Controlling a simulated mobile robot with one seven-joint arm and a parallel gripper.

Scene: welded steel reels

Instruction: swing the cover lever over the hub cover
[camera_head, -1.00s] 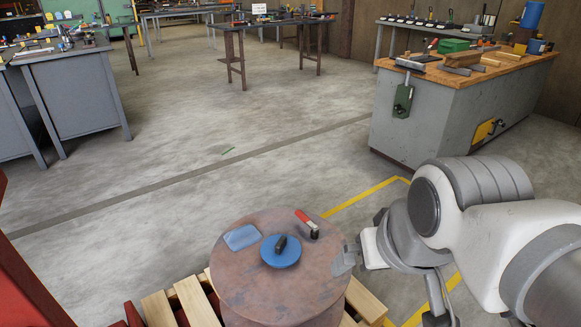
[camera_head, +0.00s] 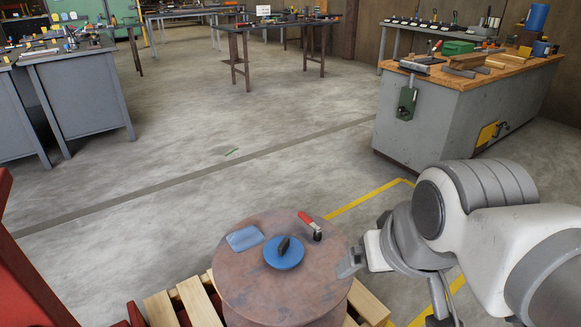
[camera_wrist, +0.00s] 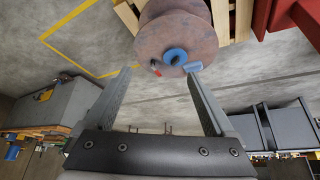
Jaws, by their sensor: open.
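The steel reel (camera_head: 260,299) stands on a wooden pallet with its round flange facing up. The blue hub cover (camera_head: 284,260) with a dark handle sits at the middle of the flange. The cover lever (camera_head: 309,222), with a red grip and a dark pivot, is at the flange's far right, beside the cover and not over it. My gripper (camera_head: 352,261) is just right of the flange edge. In the wrist view my gripper (camera_wrist: 160,88) is open and empty, with the reel (camera_wrist: 153,40), hub cover (camera_wrist: 181,56) and lever (camera_wrist: 155,68) beyond its fingers.
A light blue flat piece (camera_head: 245,239) lies on the flange left of the cover. The pallet (camera_head: 369,302) juts out around the reel. A red structure (camera_head: 28,278) stands at the left. A workbench (camera_head: 445,110) is at the right; the floor beyond the reel is clear.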

